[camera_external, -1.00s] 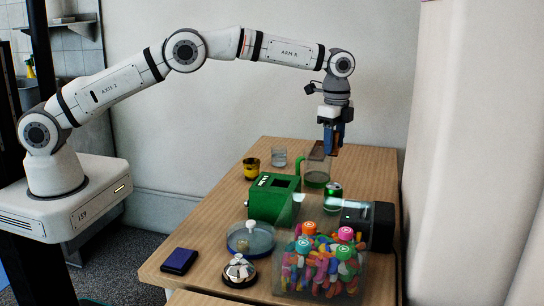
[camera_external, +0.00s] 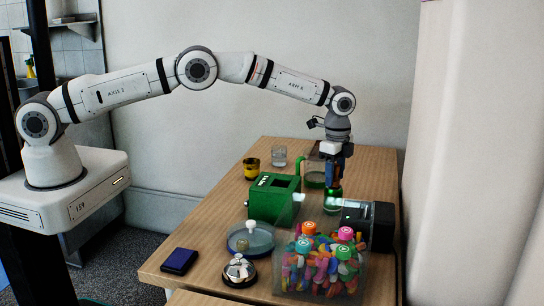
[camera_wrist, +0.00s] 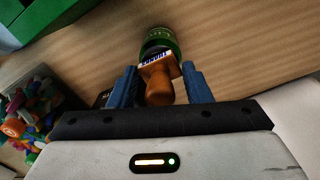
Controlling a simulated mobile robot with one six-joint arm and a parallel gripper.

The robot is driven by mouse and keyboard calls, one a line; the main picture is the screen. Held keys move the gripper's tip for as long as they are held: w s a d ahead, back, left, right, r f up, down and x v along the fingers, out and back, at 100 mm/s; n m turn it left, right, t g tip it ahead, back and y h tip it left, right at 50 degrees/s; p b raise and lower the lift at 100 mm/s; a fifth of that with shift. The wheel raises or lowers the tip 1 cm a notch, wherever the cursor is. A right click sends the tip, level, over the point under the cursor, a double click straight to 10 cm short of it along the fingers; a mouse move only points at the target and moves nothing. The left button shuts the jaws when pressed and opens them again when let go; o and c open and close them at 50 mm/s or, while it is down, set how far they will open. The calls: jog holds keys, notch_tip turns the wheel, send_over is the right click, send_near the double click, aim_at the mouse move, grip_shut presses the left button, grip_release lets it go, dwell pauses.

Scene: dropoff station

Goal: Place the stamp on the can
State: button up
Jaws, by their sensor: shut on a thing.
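My gripper (camera_external: 335,178) points down over the table and is shut on the stamp. In the wrist view, the stamp (camera_wrist: 158,84) has an orange-brown wooden handle between the blue fingers of my gripper (camera_wrist: 160,70) and a lettered base at its far end. The green can (camera_wrist: 160,40) shows just beyond the base, which overlaps its near part in the picture. In the external view, the can (camera_external: 333,192) stands upright right under the fingertips, and its top is mostly hidden. I cannot tell whether stamp and can touch.
A green box (camera_external: 274,200) stands left of the can, with a glass pitcher (camera_external: 313,174) behind it. A black cylindrical device (camera_external: 381,226) lies close in front on the right. A clear bin of colourful pieces (camera_external: 320,270) stands at the front. The table's left-front area is partly clear.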

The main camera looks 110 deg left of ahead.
jog(key=shift+f+b, duration=0.2)
jog(key=shift+b, duration=0.1)
jog(key=o, duration=1)
jog(key=shift+r, duration=0.1)
